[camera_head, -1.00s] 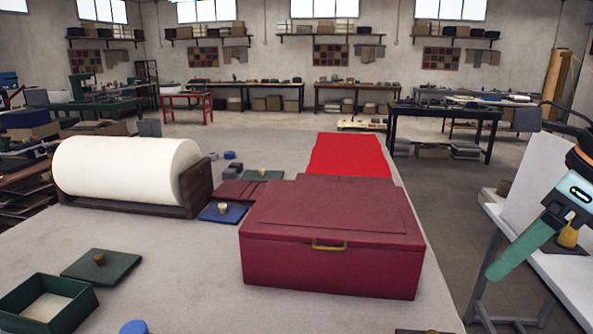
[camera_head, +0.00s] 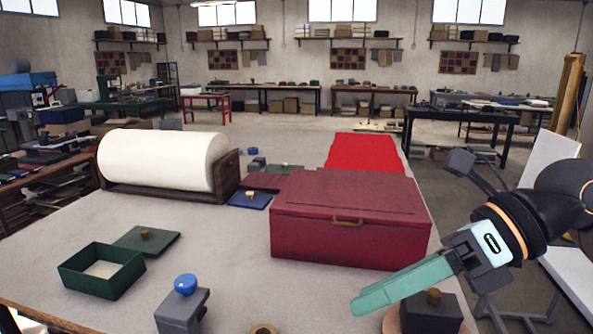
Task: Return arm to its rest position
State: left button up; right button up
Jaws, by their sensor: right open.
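My right arm comes in from the right edge. Its gripper (camera_head: 372,297), with long teal fingers, reaches left over the near right part of the table, in front of the red box. The fingers overlap in this view, and the gap between them is hard to see. Nothing shows held in them. They appear apart from the red box (camera_head: 345,236), which is closed and has a brass handle. My left gripper is not in view.
A dark block with a knob (camera_head: 432,312) stands below my right gripper. A grey block with a blue knob (camera_head: 182,312) stands at the near edge. An open green box (camera_head: 102,275) is at left, before a white roll (camera_head: 160,160). Bare table (camera_head: 215,255) lies between.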

jog(key=w+a+r+m+t+y, duration=0.2)
jog(key=a+r+m+t+y, duration=0.25)
jog(key=r+m+y, duration=0.55)
jog(key=w+d+f+m+t+h, duration=0.6)
jog(key=w+f+m+t+h, duration=0.1)
jog(key=m+t, duration=0.95)
jog(key=d+f+m+g+h, duration=0.2)
jog(key=d+f+m+h, duration=0.1)
jog(key=f+m+h, duration=0.3)
jog(key=w+d+f+m+g+h, duration=0.1)
jog(key=d+f+m+h, duration=0.2)
jog(key=f, duration=0.6)
jog(key=d+f+m+g+h, duration=0.2)
jog(key=d+f+m+h, duration=0.1)
jog(key=f+m+h, duration=0.3)
jog(key=s+f+m+g, duration=0.2)
jog(key=s+f+g, duration=1.1)
jog(key=s+f, duration=0.95)
jog(key=w+a+f+t+y, duration=0.2)
jog(key=w+a+f+t, duration=0.1)
jog(key=f, duration=0.6)
jog(key=shift+w+a+f+t+y+p, duration=0.25)
jog(key=shift+w+f+t+y+p, duration=0.15)
jog(key=shift+w+t, duration=0.75)
